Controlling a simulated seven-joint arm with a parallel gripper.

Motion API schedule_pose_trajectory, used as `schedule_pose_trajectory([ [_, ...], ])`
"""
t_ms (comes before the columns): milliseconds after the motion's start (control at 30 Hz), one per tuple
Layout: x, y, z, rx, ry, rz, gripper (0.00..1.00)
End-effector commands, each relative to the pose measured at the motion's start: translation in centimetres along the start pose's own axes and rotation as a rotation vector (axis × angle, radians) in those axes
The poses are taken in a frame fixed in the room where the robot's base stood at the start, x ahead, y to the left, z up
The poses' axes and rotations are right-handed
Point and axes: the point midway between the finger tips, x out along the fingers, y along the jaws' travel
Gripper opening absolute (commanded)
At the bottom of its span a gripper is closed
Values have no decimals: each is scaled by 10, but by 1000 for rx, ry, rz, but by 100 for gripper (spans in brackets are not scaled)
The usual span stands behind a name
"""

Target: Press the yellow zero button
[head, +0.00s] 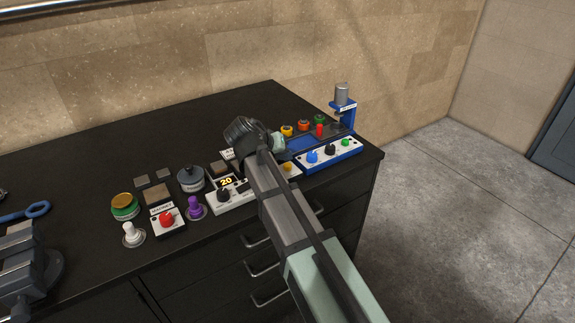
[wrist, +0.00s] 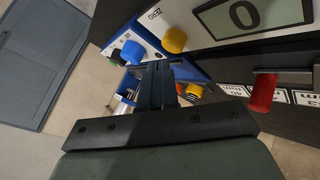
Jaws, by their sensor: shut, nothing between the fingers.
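The yellow zero button (wrist: 174,40) is a round yellow cap on a white panel, beside a printed ZERO label, in the wrist view. In the head view a yellow button (head: 289,167) shows at the left end of the white-and-blue panel, partly behind my arm. My gripper (wrist: 155,68) is shut and empty, with its dark fingers pointing toward the panel. The fingertips look just short of the yellow button in the picture; I cannot tell the gap in depth. In the head view my arm hides the fingertips.
A blue knob (wrist: 132,52) is beside the yellow button. A screen showing 0 (wrist: 243,15) and a red handle (wrist: 262,92) are nearby.

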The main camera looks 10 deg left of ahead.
Motion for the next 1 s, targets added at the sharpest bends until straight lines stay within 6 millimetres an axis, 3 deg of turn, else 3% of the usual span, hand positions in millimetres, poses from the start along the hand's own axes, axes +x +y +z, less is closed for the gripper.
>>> schedule_pose_trajectory([
  [467, -4, 2, -3, 1, 0, 0, 0],
  [1000, -32, 23, -24, 1, 1, 0, 0],
])
